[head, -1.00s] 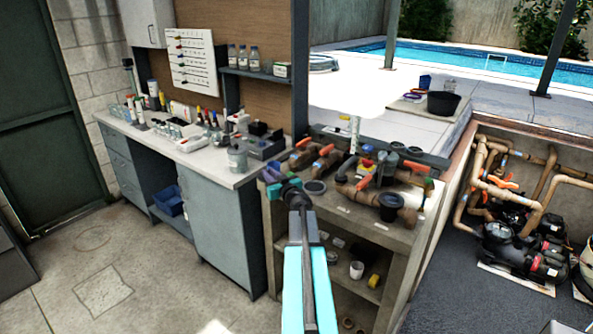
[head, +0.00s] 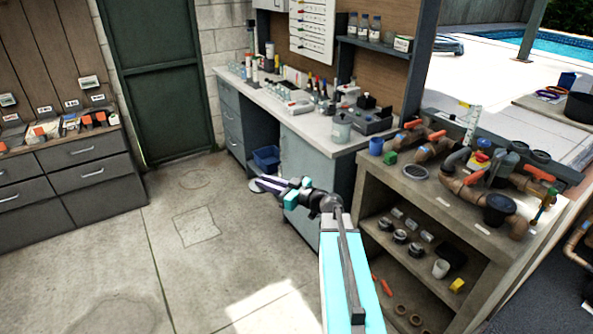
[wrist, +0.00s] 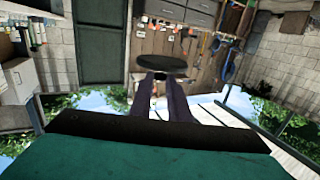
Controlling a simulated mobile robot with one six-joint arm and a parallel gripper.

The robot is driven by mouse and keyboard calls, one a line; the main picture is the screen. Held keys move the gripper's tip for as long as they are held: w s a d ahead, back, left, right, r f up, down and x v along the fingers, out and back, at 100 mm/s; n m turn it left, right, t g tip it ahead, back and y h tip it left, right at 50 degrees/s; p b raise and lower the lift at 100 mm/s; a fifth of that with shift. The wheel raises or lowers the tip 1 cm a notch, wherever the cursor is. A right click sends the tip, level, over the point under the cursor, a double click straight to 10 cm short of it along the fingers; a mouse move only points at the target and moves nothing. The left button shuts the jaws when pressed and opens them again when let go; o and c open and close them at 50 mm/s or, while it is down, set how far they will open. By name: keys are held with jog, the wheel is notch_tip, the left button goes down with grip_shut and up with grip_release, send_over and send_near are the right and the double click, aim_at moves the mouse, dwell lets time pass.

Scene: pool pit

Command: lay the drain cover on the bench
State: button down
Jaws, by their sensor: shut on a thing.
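The drain cover (wrist: 162,62) is a dark round disc in the wrist view. My gripper (wrist: 155,80) is shut on it near its edge and holds it in the air. In the head view my gripper (head: 266,184) points left above the concrete floor, and a small part of the drain cover (head: 255,187) shows at its tips. A workbench (head: 312,126) with a pale top stands behind it. A lower grey stand (head: 381,181) with pipes and valves is to its right. I cannot tell which of these is the bench.
Bottles and tools crowd the pale worktop, including a grey tub (head: 341,128). A blue bin (head: 266,158) sits under it. The stand carries a blue cup (head: 376,146) and a dark round dish (head: 415,172). Drawers (head: 85,170) stand at the left. The floor between is clear.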

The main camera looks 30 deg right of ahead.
jog(key=s+a+f+n+g+y, duration=0.1)
jog(key=s+a+n+g+y, duration=0.2)
jog(key=a, duration=0.8)
jog(key=s+a+f+n+g+y+b, duration=0.1)
jog(key=s+a+n+g+y, duration=0.1)
jog(key=a, duration=0.8)
jog(key=s+y, duration=0.1)
jog(key=s, duration=0.1)
jog(key=shift+s+a+f+n+g+y, duration=0.2)
jog(key=shift+s+a+n+g+y, duration=0.1)
jog(key=shift+a+n+g+y, duration=0.1)
